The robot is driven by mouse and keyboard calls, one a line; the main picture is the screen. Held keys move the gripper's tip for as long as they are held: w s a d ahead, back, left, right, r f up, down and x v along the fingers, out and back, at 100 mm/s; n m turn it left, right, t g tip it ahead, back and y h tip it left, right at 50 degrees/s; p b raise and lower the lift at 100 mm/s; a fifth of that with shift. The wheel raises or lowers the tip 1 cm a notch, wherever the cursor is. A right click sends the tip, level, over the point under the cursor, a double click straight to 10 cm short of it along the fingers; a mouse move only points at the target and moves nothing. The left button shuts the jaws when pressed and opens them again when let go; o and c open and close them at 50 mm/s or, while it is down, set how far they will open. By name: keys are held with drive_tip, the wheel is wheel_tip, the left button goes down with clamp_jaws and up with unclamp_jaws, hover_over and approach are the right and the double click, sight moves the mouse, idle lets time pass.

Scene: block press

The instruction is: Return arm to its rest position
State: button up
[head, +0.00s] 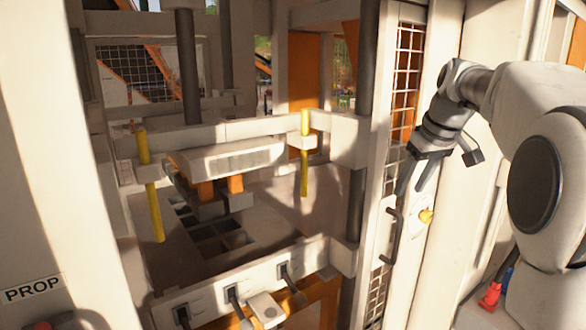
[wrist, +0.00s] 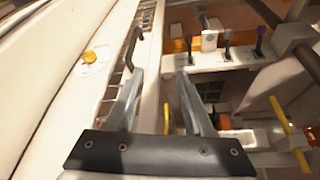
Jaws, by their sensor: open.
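My gripper (head: 415,178) is at the right in the head view, beside the press's right-hand frame post and door, with its fingers pointing down. It is above and close to a dark door handle (head: 391,235) and a yellow-orange knob (head: 426,216). In the wrist view my gripper's two fingers (wrist: 158,95) are spread apart with nothing between them. The handle (wrist: 133,47) shows beyond the left finger, and the knob (wrist: 90,57) is to its left. I cannot tell from the frames whether the fingers touch anything.
The block press (head: 228,160) fills the middle, with yellow rods (head: 150,185) and dark columns. A panel with levers (head: 233,293) runs along its front. A mesh door (head: 404,85) stands between the press and my arm. A red item (head: 490,296) is low at the right.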

drive_tip(key=s+a+m, duration=0.1)
drive_tip(key=s+a, duration=0.3)
drive_tip(key=s, duration=0.3)
drive_tip(key=s+a+m, duration=0.1)
drive_tip(key=s+a, duration=0.3)
drive_tip(key=s, duration=0.3)
drive_tip(key=s+a+f, duration=0.1)
drive_tip(key=s+f, duration=0.4)
drive_tip(key=s, duration=0.2)
drive_tip(key=s+a+f+m+t+h, duration=0.1)
drive_tip(key=s+a+f, duration=0.1)
drive_tip(key=s+f, duration=0.3)
drive_tip(key=s, duration=0.3)
drive_tip(key=shift+s+a+f, duration=0.2)
drive_tip(key=shift+s+f, duration=0.05)
drive_tip(key=shift+f, duration=0.15)
drive_tip(key=shift+d+m, duration=0.15)
drive_tip(key=shift+m, duration=0.15)
